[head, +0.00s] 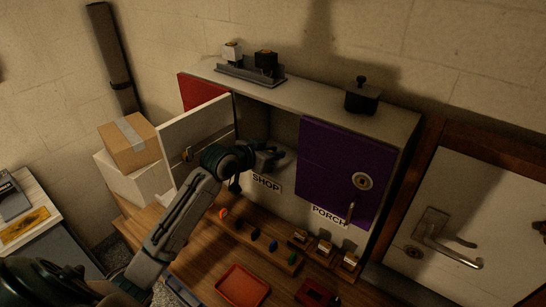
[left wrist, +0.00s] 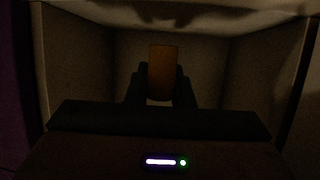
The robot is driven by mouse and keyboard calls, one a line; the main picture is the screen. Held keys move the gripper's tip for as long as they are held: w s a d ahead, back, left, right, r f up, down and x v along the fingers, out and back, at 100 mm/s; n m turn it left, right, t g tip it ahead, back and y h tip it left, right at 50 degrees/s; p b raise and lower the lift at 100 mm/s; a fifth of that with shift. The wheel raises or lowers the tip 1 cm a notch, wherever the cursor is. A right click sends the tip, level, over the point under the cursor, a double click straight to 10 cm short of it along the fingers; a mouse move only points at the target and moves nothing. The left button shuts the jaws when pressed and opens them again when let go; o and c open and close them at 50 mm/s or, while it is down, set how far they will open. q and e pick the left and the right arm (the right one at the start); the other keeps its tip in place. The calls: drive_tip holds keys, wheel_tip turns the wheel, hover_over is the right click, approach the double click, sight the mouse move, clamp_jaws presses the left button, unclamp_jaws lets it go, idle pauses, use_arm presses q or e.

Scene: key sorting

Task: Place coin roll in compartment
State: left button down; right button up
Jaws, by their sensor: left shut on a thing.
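My left gripper (head: 270,158) reaches into the open middle compartment (head: 280,126) above the SHOP label. In the left wrist view my left gripper (left wrist: 161,90) is shut on an upright brown coin roll (left wrist: 162,68), with the dark compartment walls (left wrist: 205,75) around it. I cannot tell whether the roll touches the compartment floor. The coin roll is hard to make out in the head view. The white compartment door (head: 195,135) stands open to the left. My right gripper is not in view.
The purple PORCH door (head: 345,170) is shut, with a key at its lock. Below, the wooden table holds a key rack (head: 262,243), several padlocks (head: 325,248), an orange tray (head: 242,286) and a dark red box (head: 317,294).

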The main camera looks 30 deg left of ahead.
use_arm(q)
wheel_tip(320, 180, down, 2)
drive_tip(key=shift+s+f+p, duration=0.1)
drive_tip(key=shift+p, duration=0.3)
drive_tip(key=shift+f, duration=0.25)
drive_tip(key=c, duration=1.3)
unclamp_jaws()
drive_tip(key=shift+f, duration=0.1)
